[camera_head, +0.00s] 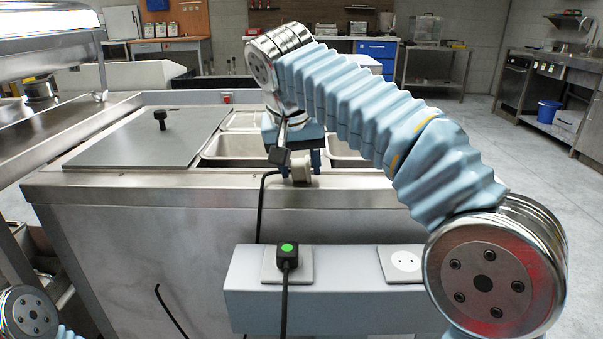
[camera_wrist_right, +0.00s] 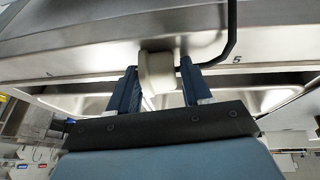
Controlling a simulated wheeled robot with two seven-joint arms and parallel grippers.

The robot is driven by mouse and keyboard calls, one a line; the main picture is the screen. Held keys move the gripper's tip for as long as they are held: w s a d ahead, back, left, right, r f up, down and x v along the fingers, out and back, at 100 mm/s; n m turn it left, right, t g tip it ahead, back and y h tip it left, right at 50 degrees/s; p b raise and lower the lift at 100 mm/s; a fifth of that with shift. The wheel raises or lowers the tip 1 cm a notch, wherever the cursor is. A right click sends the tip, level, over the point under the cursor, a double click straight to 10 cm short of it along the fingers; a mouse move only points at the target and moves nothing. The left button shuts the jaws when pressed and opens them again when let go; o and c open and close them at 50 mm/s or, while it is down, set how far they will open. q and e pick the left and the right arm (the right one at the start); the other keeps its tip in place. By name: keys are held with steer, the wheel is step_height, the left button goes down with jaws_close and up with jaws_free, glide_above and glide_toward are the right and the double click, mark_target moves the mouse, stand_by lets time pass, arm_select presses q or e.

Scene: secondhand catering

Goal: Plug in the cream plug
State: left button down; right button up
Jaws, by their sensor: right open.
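The cream plug (camera_head: 301,171) is at the front edge of the steel counter, partly hidden by my gripper in the head view. My right gripper (camera_head: 301,161) is open, with its blue fingers on either side of the plug. In the right wrist view the cream plug (camera_wrist_right: 157,70) sits between the two open fingers, with gaps beside it. A black cable (camera_head: 261,208) runs from near the plug down the counter front. The grey socket rail (camera_head: 345,304) has a free white socket (camera_head: 405,262) at right. My left gripper is out of view.
A black plug with a green dot (camera_head: 287,256) fills the rail's left socket (camera_head: 270,266). Steel food pans (camera_head: 235,146) and a grey lid (camera_head: 150,140) are on the counter behind. My right forearm passes above the rail's right end.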

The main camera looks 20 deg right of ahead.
mark_target(302, 159)
steer(key=c, duration=0.7)
steer(key=shift+r, duration=0.1)
steer(key=shift+r+p, duration=0.35)
steer(key=shift+r, duration=0.25)
steer(key=p+v, duration=0.1)
steer(key=v, duration=0.2)
steer(key=shift+w+d, duration=0.15)
steer(key=shift+d, duration=0.05)
steer(key=s+r, duration=0.3)
steer(key=s, duration=0.1)
steer(key=s+a+r+p, duration=0.1)
steer(key=s+r, duration=0.2)
steer(key=s, duration=0.1)
steer(key=s+a+r, duration=0.1)
steer(key=s+r, duration=0.2)
steer(key=s, duration=0.2)
steer(key=shift+a+p, duration=0.25)
steer(key=shift+p, duration=0.05)
